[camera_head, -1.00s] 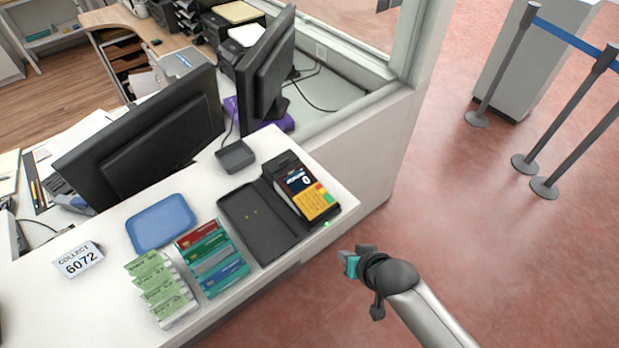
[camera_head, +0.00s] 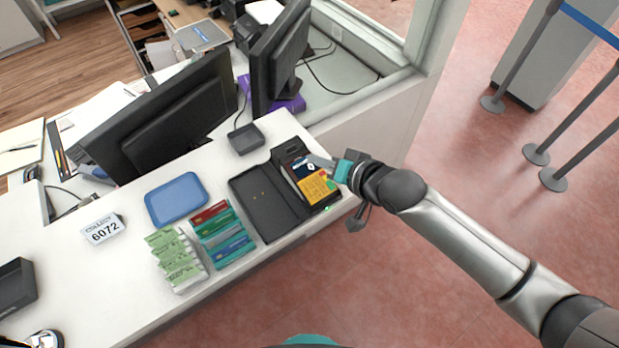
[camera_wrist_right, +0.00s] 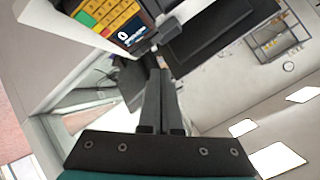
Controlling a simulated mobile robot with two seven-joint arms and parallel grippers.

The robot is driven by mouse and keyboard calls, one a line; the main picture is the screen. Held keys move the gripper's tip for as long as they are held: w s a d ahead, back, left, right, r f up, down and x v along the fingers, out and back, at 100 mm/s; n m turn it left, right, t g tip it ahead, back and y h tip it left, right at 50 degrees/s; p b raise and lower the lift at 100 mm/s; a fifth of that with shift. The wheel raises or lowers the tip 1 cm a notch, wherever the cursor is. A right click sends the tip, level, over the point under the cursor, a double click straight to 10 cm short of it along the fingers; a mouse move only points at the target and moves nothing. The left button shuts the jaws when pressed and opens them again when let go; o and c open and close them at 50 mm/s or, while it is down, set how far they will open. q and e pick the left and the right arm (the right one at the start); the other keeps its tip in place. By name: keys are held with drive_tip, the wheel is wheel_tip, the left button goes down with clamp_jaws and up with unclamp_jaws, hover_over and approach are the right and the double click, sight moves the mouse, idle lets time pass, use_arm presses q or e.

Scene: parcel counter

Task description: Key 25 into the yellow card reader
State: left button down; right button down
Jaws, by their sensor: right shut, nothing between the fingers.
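The yellow card reader (camera_head: 315,184) stands on the right end of the counter, with a yellow keypad, a red and a green key and a dark display showing 0. Its keypad (camera_wrist_right: 104,14) and display show at the top of the right wrist view. My right gripper (camera_head: 315,160) is shut and empty, its fingertips over the display end of the reader. In the wrist view its closed fingertips (camera_wrist_right: 160,74) are just below the reader's display. I cannot tell whether they touch the reader. My left gripper is not in view.
Monitors (camera_head: 165,115) stand behind.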

sight(313, 186)
drive_tip(key=shift+f, duration=0.1)
drive_tip(key=f+b, duration=0.2)
drive_tip(key=w+f+b, duration=0.1)
drive_tip(key=f+b, duration=0.2)
drive_tip(key=a+f+b, duration=0.1)
drive_tip(key=f+b, duration=0.1)
drive_tip(key=shift+w+f+b, duration=0.15)
drive_tip(key=shift+f+b, duration=0.2)
drive_tip(key=shift+w+f, duration=0.15)
drive_tip(key=shift+f, duration=0.2)
idle(1.7)
drive_tip(key=shift+a+f+b, duration=0.1)
drive_tip(key=shift+f+b, duration=0.2)
drive_tip(key=shift+f, duration=0.1)
drive_tip(key=shift+w+f, duration=0.1)
drive_tip(key=shift+f, duration=0.2)
idle(0.3)
drive_tip(key=shift+r+p, duration=0.8)
drive_tip(key=shift+p, duration=0.1)
